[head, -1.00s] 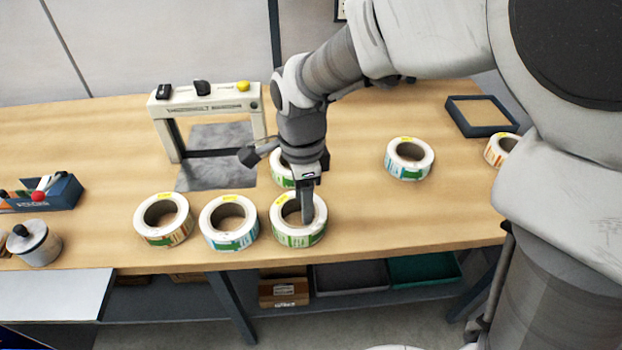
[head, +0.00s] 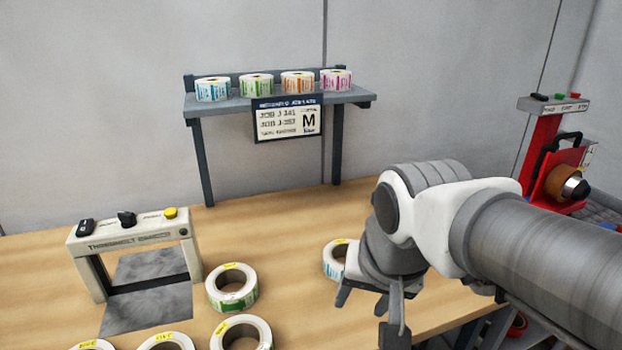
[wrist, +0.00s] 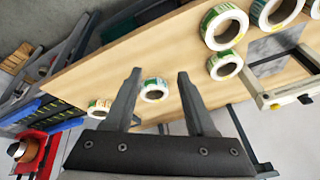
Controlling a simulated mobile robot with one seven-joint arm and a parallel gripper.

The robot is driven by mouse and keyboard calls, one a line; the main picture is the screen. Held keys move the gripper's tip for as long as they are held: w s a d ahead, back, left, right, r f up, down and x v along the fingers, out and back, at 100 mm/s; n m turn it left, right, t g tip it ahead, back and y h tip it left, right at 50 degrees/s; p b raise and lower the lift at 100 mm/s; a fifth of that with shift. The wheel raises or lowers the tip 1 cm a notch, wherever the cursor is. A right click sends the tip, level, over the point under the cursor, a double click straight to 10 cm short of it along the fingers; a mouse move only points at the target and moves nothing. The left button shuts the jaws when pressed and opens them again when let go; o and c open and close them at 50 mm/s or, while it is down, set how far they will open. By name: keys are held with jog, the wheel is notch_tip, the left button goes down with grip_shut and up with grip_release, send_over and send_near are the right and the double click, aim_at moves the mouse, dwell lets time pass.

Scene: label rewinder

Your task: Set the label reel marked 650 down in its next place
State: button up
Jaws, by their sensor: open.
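My gripper (head: 370,312) is open and empty above the right part of the table; its fingers also show in the wrist view (wrist: 158,74). A white reel with blue-green labels (head: 333,262) lies flat behind it, partly hidden by my wrist. A green-labelled reel (head: 232,288) lies flat right of the gantry's grey plate.
A cream gantry (head: 133,232) with knobs stands on the table (head: 285,235) at left. A wall shelf (head: 285,97) holds several reels, with a job sign (head: 287,119) below. A red machine (head: 548,140) stands at far right. Table between the green-labelled and blue-green reels is clear.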

jog(key=s+d+n, duration=0.2)
jog(key=s+d+r+n+t, duration=0.1)
jog(key=shift+s+d+h, duration=0.3)
